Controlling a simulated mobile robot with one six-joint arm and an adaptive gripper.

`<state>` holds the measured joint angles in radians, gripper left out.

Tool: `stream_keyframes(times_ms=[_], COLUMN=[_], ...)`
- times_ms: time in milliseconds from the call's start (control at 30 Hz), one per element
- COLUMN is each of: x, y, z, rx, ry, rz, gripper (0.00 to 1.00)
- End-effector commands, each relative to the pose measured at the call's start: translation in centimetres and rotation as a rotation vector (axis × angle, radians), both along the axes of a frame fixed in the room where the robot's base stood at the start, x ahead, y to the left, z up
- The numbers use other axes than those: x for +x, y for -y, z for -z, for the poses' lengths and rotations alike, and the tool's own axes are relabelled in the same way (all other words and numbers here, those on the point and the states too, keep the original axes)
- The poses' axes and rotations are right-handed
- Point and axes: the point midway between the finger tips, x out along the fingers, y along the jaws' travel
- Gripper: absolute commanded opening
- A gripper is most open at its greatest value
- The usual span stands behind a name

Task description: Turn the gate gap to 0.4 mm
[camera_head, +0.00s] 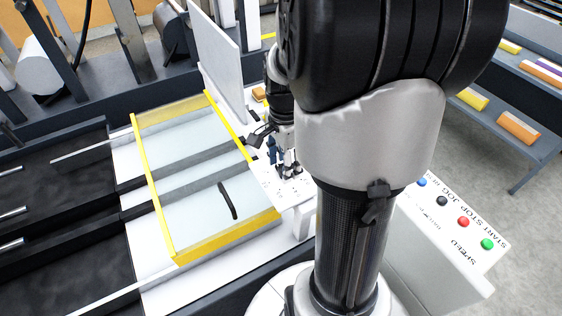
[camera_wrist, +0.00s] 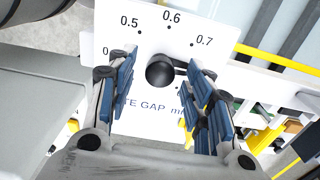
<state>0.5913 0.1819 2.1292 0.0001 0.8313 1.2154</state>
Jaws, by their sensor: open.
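The gate gap dial plate (camera_wrist: 215,25) is white, with 0.5, 0.6 and 0.7 readable in the wrist view. A label beginning with 0 at the left is partly covered by my gripper's finger. The round black knob (camera_wrist: 159,71) sits in the middle of the plate. A dark bar runs from it to the right, its end hidden behind the right finger, so the value it marks cannot be read. My gripper (camera_wrist: 160,62) is open, its blue-padded fingers to either side of the knob; contact cannot be told. In the head view my gripper (camera_head: 284,160) is over the white plate (camera_head: 300,190).
A yellow-framed clear guard (camera_head: 172,252) lies left of my gripper, with an upright white panel (camera_head: 215,60) behind it. A control box (camera_head: 440,240) with coloured buttons stands at the right. Shelves with coloured boxes (camera_head: 518,127) are at the far right.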

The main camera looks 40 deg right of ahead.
Motion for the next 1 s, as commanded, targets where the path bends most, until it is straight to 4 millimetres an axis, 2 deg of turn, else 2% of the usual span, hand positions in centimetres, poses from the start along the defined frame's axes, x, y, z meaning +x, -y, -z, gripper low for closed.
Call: stream_keyframes(times_ms=[333, 1000], x=[0.01, 0.02], y=[0.0, 0.01], z=[0.28, 0.26], rx=[0.0, 0.0], ry=[0.001, 0.001], rz=[0.0, 0.0], gripper=[0.46, 0.02])
